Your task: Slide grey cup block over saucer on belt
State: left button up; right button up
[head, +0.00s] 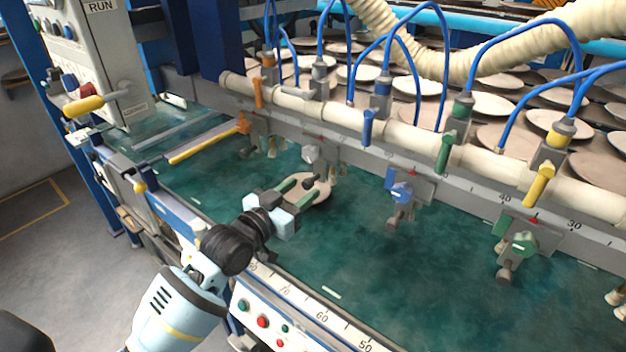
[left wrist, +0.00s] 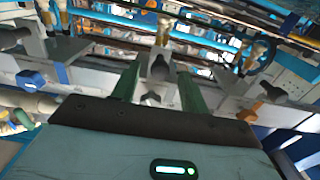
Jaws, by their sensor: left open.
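My left gripper (head: 303,188) is open, its two green fingers spread above the beige saucer (head: 322,190) on the green belt (head: 350,240). The gripper covers part of the saucer. The grey cup block (head: 315,153) with its grey knob sits on the rail just behind the fingertips. In the left wrist view, the grey block (left wrist: 159,66) shows between the two finger tips (left wrist: 158,80), and the fingers look apart. I cannot tell whether a finger touches the block. My right gripper is not in view.
An orange block (head: 243,124) stands left on the rail, a blue block (head: 400,190) and a green block (head: 523,242) to the right, with suction cups below. Blue hoses arch above a beige pipe (head: 410,135). The numbered front rail (head: 300,300) bounds the belt.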

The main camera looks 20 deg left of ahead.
aim_at(328, 161)
pick_arm(q)
jog(key=shift+x, duration=2.6)
jog(key=shift+a, duration=0.1)
grip_shut()
